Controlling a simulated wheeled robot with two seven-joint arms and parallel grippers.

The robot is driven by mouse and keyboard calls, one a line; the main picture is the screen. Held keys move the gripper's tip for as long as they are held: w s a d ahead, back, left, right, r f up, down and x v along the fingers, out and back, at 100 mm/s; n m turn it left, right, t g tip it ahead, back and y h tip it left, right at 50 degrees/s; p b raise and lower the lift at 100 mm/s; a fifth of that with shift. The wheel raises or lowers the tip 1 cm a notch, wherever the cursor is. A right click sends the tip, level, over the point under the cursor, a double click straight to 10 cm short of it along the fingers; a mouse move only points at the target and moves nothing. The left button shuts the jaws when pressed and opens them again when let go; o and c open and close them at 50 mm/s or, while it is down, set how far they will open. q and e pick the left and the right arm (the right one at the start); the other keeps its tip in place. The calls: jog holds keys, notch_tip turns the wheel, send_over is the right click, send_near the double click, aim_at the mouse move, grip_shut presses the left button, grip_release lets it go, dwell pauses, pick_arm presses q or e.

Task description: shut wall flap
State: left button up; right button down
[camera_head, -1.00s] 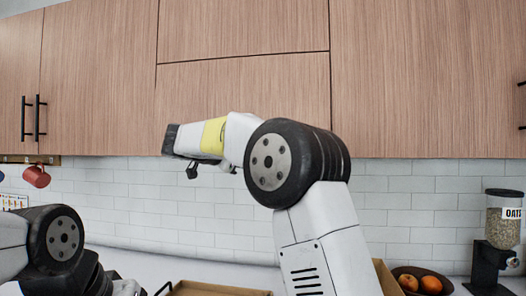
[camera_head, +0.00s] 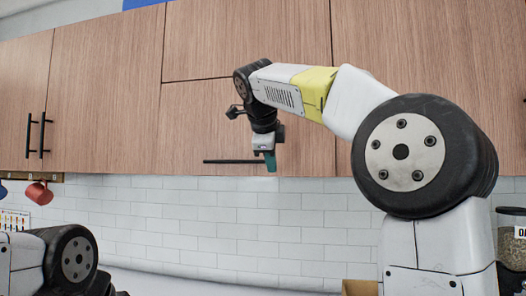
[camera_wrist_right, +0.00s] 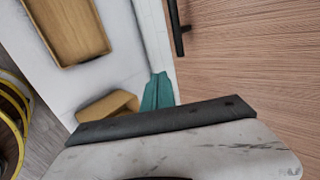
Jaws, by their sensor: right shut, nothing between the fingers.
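The wall flap (camera_head: 195,125) is the lower wood-grain panel in the middle of the upper cabinets. In the head view it looks about flush with the panels beside it; a small gap cannot be ruled out. Its horizontal black handle (camera_head: 225,161) runs along the lower edge and also shows in the right wrist view (camera_wrist_right: 176,27). My right gripper (camera_head: 270,161), with teal fingers, points down in front of the handle's right end. It is shut and empty; I cannot tell whether it touches the handle. In the wrist view its fingertips (camera_wrist_right: 158,90) are beside the wood panel. My left gripper is out of view.
A wooden tray (camera_wrist_right: 68,28) and a cardboard-coloured box (camera_wrist_right: 108,106) are on the white counter below. A red mug (camera_head: 39,193) hangs under the left cabinet. An oats dispenser (camera_head: 507,245) stands at right.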

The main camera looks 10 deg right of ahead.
jog(key=shift+w+d+f, duration=0.25)
jog(key=shift+w+d, duration=0.05)
jog(key=shift+w, duration=0.6)
jog(key=shift+w+d+f, duration=0.25)
jog(key=shift+w+f, duration=0.05)
jog(key=shift+w, duration=0.55)
jog(key=shift+w+d+f, duration=0.25)
jog(key=shift+w+d, duration=0.05)
jog(key=shift+w, duration=0.6)
jog(key=shift+w+d+f, duration=0.1)
jog(key=shift+w+d, duration=0.1)
jog(key=shift+w, duration=0.35)
jog(key=shift+w+d, duration=0.2)
jog(key=shift+w, duration=0.3)
jog(key=shift+d, duration=0.1)
